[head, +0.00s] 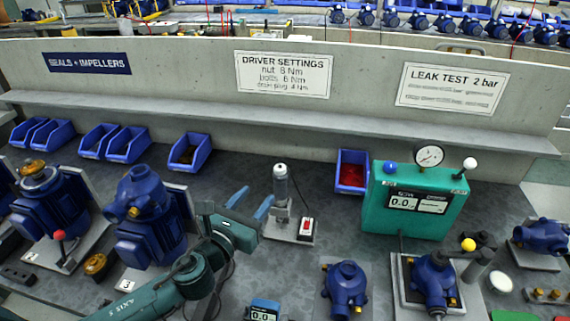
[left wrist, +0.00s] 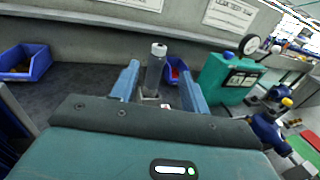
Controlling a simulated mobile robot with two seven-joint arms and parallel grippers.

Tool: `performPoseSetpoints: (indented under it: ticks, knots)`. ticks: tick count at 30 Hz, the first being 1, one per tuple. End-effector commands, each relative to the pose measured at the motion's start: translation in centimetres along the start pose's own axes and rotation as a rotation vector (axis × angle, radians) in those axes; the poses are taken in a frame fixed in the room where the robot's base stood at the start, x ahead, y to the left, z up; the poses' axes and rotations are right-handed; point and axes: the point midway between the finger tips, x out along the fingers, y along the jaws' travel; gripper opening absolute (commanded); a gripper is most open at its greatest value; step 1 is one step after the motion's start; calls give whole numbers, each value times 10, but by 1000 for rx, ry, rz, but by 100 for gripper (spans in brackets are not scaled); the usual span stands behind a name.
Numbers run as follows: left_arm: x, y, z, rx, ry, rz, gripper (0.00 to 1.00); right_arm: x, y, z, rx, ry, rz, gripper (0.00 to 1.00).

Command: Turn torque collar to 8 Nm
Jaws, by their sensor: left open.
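The torque driver (head: 281,188) stands upright on a small grey base plate at the middle of the bench. It is a grey cylinder with a pale top. Its collar and any marks on it are too small to read. My left gripper (head: 251,202), with blue fingers, is open and empty just left of the driver in the head view, apart from it. In the left wrist view the driver (left wrist: 155,70) shows upright beyond and between the open fingers (left wrist: 160,85). My right gripper is not in view.
A sign (head: 284,74) reads nut 8 Nm. A red switch (head: 307,226) sits right of the driver. A green test unit (head: 412,204) with a gauge and a blue bin (head: 351,171) stand further right. Blue pumps (head: 146,217) stand at left, and a shelf (head: 300,118) runs behind.

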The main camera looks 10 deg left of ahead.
Motion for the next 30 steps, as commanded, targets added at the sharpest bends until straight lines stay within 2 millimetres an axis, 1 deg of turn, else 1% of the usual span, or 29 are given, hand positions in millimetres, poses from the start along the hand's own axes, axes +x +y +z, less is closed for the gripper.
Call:
performPoseSetpoints:
  ticks: [5,12,15,18,21,24,30]
  knots:
    - [29,0,3,-5,-3,1,46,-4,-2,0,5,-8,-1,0]
    - [81,-1,2,-6,-2,0,46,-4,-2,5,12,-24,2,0]
    - [98,-1,1,-6,-2,0,46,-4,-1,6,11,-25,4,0]
    - [112,0,0,-6,-1,1,46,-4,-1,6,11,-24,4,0]
    - [120,-1,0,-6,-1,0,46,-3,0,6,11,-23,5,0]
    - [125,-1,0,-6,0,-1,46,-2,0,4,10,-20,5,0]
    - [126,0,0,-5,0,-1,46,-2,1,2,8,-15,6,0]
